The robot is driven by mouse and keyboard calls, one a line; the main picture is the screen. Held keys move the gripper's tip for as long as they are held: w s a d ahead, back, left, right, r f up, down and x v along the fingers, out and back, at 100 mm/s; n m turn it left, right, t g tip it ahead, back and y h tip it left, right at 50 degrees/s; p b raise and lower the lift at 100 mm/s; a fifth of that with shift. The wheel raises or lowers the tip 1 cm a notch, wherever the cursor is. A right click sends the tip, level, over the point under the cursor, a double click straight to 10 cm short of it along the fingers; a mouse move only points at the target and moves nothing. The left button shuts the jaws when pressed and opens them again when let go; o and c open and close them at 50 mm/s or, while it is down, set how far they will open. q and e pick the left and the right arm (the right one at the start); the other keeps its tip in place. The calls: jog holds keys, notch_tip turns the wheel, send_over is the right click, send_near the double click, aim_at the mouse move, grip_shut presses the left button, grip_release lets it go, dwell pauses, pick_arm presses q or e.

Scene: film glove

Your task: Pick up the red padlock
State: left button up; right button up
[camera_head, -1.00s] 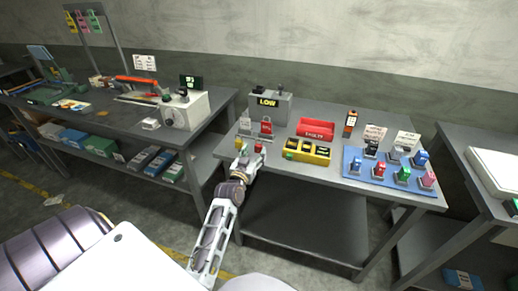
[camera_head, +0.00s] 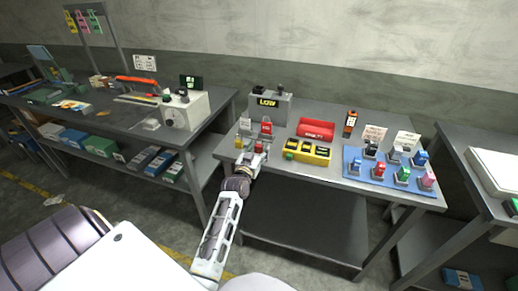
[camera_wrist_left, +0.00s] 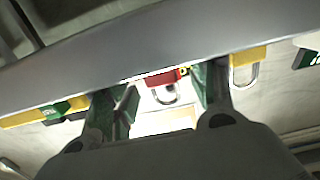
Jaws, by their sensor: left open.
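The red padlock (camera_head: 259,147) lies near the front left edge of the middle table. In the left wrist view its red body (camera_wrist_left: 160,78) and silver shackle show between the two fingers. My left gripper (camera_head: 252,160) is open at the table's front edge, right at the padlock; it also shows in the left wrist view (camera_wrist_left: 165,95). I see no clear contact between fingers and padlock. The gripper partly hides the padlock in the head view. My right gripper is not in view.
A yellow padlock (camera_head: 239,143) lies just left of the red one; it also shows in the wrist view (camera_wrist_left: 246,58). A yellow tray (camera_head: 318,157) is close on the right.

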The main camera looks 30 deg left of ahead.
pick_arm(q)
jog(key=shift+x, duration=1)
jog(key=c, duration=1)
jog(key=shift+c, duration=0.8)
notch_tip(320, 180, up, 9)
jog(key=shift+f+p, duration=0.25)
jog(key=shift+p, duration=0.05)
jog(key=shift+r, duration=0.75)
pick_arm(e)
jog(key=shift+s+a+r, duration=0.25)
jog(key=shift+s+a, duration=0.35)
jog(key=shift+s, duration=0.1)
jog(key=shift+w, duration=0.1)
